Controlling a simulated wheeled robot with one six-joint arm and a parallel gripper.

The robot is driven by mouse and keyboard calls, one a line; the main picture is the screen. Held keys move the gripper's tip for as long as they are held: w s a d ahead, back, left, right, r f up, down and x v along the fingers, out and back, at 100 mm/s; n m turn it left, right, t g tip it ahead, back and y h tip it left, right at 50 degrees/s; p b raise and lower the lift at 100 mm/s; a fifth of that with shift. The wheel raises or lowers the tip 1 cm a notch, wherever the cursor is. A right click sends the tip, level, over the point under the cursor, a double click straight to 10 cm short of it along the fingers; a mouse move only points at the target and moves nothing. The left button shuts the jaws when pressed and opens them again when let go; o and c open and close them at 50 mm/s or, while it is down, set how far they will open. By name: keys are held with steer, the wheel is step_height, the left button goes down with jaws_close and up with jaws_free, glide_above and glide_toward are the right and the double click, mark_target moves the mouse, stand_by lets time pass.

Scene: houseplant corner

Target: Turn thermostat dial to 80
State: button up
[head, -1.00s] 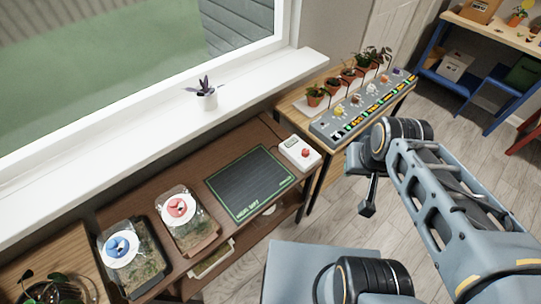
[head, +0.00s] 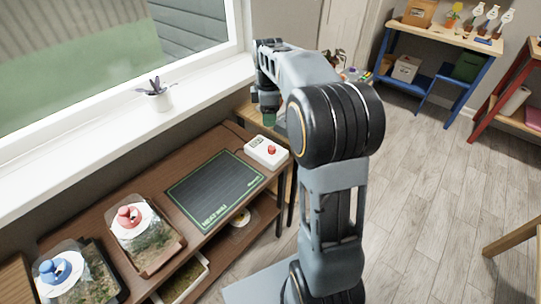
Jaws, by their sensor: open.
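The thermostat is a white box (head: 262,158) with a small display and a red dial (head: 271,149), on the right end of the brown bench by the heat mat. The display and the dial setting are too small to read. My gripper (head: 268,117) hangs from my bent arm behind and above the thermostat in the picture, apart from it. It is open, and its fingertips are small and hard to make out. I see nothing held in it.
The dark heat mat (head: 215,190) lies left of the thermostat. Two terrariums with a red knob (head: 128,216) and a blue knob (head: 58,270) stand further left. A potted plant (head: 157,95) is on the windowsill. My arm hides most of the side table behind.

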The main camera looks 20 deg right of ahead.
mark_target(271, 147)
steer(key=f+b, duration=0.1)
steer(key=f, duration=0.4)
steer(key=w+d+f+n+b, duration=0.1)
steer(key=f, duration=0.5)
steer(key=w+f+n+b, duration=0.1)
steer(key=f, duration=0.4)
steer(key=shift+d+f, duration=0.2)
steer(key=shift+d, duration=0.2)
steer(key=c, duration=0.9)
steer(key=shift+c, duration=0.2)
